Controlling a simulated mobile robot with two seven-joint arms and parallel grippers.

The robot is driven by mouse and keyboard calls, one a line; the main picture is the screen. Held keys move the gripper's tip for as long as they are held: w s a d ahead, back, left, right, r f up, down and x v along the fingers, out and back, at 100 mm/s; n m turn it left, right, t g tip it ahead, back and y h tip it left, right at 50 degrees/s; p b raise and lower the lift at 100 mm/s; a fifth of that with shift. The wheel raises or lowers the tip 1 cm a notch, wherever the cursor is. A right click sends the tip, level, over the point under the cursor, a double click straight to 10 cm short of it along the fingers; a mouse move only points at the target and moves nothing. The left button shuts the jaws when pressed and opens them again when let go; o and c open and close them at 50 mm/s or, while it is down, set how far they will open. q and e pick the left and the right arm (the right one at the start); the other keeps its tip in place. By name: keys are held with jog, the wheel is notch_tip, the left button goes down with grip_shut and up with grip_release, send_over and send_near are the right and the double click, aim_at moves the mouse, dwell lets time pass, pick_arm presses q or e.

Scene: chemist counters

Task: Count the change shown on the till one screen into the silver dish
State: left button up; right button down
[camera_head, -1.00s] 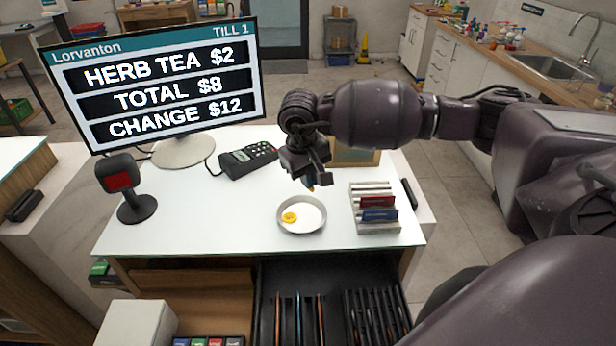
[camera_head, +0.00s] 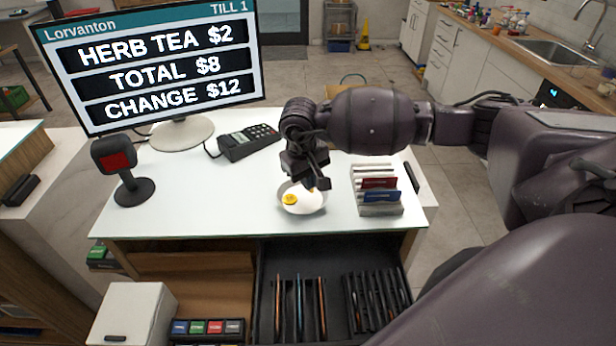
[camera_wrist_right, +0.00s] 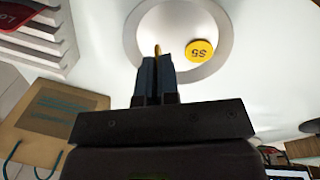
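The till one screen (camera_head: 150,65) reads HERB TEA $2, TOTAL $8, CHANGE $12. The round silver dish (camera_head: 303,208) sits on the white counter. One yellow coin lies in it on the left side (camera_head: 289,199); in the right wrist view this coin (camera_wrist_right: 202,51) reads $5. My right gripper (camera_head: 312,184) is low over the back of the dish. In the right wrist view its fingers (camera_wrist_right: 157,62) are shut on a second yellow coin (camera_wrist_right: 157,49), seen edge-on at the tips and over the dish. Its value is hidden. My left gripper is out of view.
A white rack with red and blue cards (camera_head: 377,197) stands just right of the dish. A card terminal (camera_head: 248,142) and a scanner (camera_head: 122,170) stand to the left. An open till drawer (camera_head: 265,290) with dark slots is below the counter front. A paper bag (camera_wrist_right: 50,120) stands behind.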

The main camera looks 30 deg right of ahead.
jog(key=c, duration=1.3)
grip_release()
jog(key=shift+r, duration=0.1)
jog(key=shift+a+r, duration=0.1)
jog(key=shift+r, duration=0.45)
jog(key=r, duration=1)
jog(key=a+r, duration=0.1)
jog(key=r, duration=0.4)
jog(key=shift+a+r+p, duration=0.1)
jog(key=shift+r+p, duration=0.15)
jog(key=shift+p, duration=0.1)
